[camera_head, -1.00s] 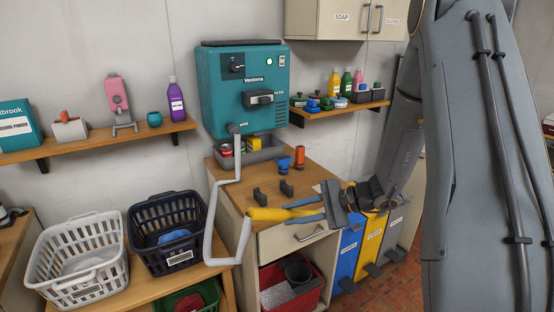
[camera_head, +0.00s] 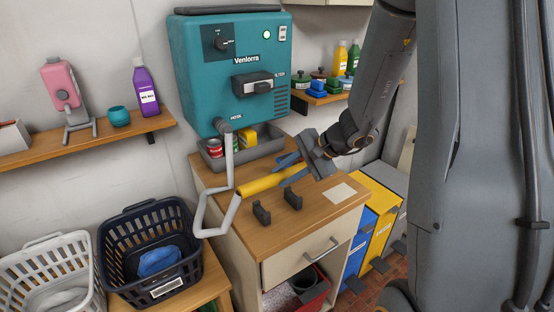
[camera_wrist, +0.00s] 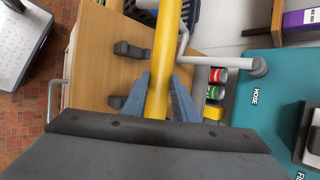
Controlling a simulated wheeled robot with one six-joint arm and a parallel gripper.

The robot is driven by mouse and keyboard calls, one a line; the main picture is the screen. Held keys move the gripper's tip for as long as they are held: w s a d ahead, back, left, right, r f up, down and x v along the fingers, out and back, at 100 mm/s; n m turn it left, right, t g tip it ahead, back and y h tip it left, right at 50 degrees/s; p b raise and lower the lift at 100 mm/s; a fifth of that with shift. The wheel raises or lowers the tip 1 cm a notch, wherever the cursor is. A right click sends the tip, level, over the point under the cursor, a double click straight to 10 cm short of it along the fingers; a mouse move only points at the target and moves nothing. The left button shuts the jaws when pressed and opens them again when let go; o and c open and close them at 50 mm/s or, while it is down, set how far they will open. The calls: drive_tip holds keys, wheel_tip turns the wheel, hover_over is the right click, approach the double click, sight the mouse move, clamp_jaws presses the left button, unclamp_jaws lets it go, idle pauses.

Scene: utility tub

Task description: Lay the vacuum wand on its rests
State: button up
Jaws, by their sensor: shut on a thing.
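The vacuum wand is a yellow tube (camera_head: 260,184) joined to a bent light-grey hose (camera_head: 207,212) that runs to the teal vacuum unit (camera_head: 232,65). My gripper (camera_head: 291,168) is shut on the wand, with blue fingers on both sides of it. In the wrist view the wand (camera_wrist: 162,50) passes between the fingers (camera_wrist: 158,95). The rests are two dark cradles on the wooden cabinet top, one left (camera_head: 261,213) and one right (camera_head: 293,201). The wand is behind them in the head view, apart from them. In the wrist view the rests (camera_wrist: 130,50) lie left of the wand.
A grey tray (camera_head: 240,149) with cans and a yellow item stands behind the wand under the unit. A pale square (camera_head: 339,193) lies on the cabinet top's right side. Laundry baskets (camera_head: 148,250) stand at left, blue and yellow bins (camera_head: 382,205) at right. The front cabinet top is clear.

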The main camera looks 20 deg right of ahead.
drive_tip(key=shift+w+f, duration=0.1)
drive_tip(key=shift+w, duration=0.4)
drive_tip(key=shift+f+b, duration=2.85)
drive_tip(key=shift+f, duration=1.35)
drive_tip(key=o, duration=1.1)
drive_tip(key=shift+s, duration=0.1)
